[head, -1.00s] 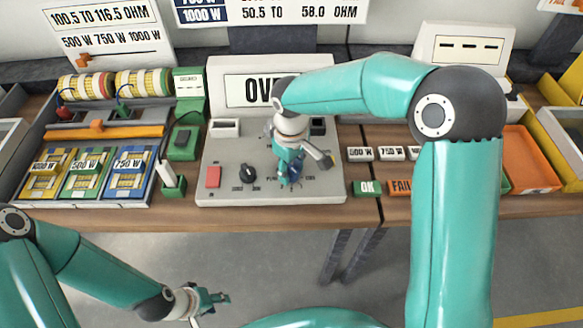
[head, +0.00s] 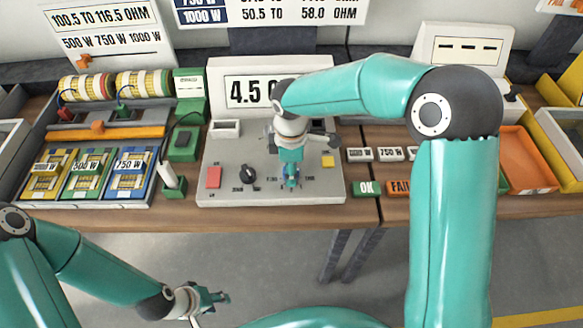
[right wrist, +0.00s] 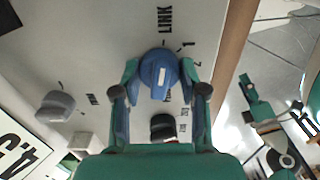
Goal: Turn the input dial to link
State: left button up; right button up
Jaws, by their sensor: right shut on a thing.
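The input dial is a blue knob with a white line on top, clear in the right wrist view (right wrist: 160,75). The white line runs roughly along the direction of the word LINK (right wrist: 165,20), printed beyond the knob. My right gripper (right wrist: 161,92) is shut on the dial, one finger on each side. In the head view my right gripper (head: 290,180) points down at the front of the grey panel (head: 220,150), largely covering the dial. My left gripper (head: 216,298) hangs empty in front of the bench; its finger opening is unclear.
A black knob (head: 248,173) and a red button (head: 213,177) are left of the dial. A yellow button (head: 327,160) is to its right. The panel's display (head: 243,92) shows 4.5, partly covered by my arm. OK (head: 366,188) and FAIL (head: 399,187) blocks lie right.

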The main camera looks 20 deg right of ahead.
dwell(0.5)
jog(key=o, duration=1.1)
jog(key=shift+o, duration=0.2)
notch_tip(320, 180, up, 12)
